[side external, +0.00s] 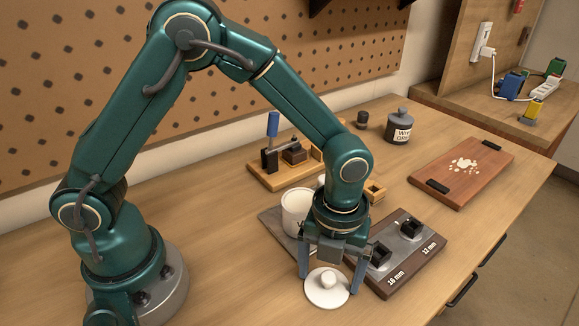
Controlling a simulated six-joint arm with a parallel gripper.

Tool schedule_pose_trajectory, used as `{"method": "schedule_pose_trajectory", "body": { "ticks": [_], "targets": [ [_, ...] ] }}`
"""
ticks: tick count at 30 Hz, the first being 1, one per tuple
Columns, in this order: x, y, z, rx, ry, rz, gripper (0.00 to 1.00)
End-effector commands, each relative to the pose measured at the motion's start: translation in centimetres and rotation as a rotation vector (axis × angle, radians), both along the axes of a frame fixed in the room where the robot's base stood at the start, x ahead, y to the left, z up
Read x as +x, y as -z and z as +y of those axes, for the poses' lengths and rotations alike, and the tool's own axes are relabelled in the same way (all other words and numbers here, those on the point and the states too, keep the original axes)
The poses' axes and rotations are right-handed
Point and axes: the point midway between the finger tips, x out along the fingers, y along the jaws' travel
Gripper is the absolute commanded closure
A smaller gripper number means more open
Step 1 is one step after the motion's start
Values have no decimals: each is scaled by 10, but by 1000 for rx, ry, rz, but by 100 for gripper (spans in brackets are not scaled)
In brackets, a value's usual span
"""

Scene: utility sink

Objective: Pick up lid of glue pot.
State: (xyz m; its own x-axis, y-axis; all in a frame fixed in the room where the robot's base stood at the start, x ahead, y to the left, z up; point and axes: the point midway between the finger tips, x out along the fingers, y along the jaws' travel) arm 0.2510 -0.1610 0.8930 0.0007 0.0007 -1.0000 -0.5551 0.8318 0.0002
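The lid (327,289) is a white disc with a round knob on top, lying flat on the wooden bench near the front edge. A white pot (296,213) stands behind it on a dark grey plate, partly hidden by my arm; it looks like the glue pot. My gripper (329,283) points down over the lid, with its two fingers spread to either side of the knob. The fingers are apart and nothing shows between them but the knob area. Whether the fingertips touch the lid cannot be told.
Behind are a wooden fixture with a blue-handled clamp (272,126) and a grey lidded jar (399,130). A reddish board (455,182) lies at right. The bench left of the lid is clear.

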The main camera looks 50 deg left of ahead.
Motion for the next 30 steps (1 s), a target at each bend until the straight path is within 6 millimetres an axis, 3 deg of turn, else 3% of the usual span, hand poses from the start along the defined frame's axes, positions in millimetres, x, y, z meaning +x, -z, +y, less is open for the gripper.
{"method": "schedule_pose_trajectory", "body": {
  "ticks": [11, 17, 20, 30],
  "targets": [
    [0, -3, 0, 0, 0, -1, 63],
    [1, -21, -1, -2, 0, -4, 63],
    [2, -40, -1, -4, 1, -6, 63],
    [3, -83, 71, -1, -9, -3, 63]
  ]
}}
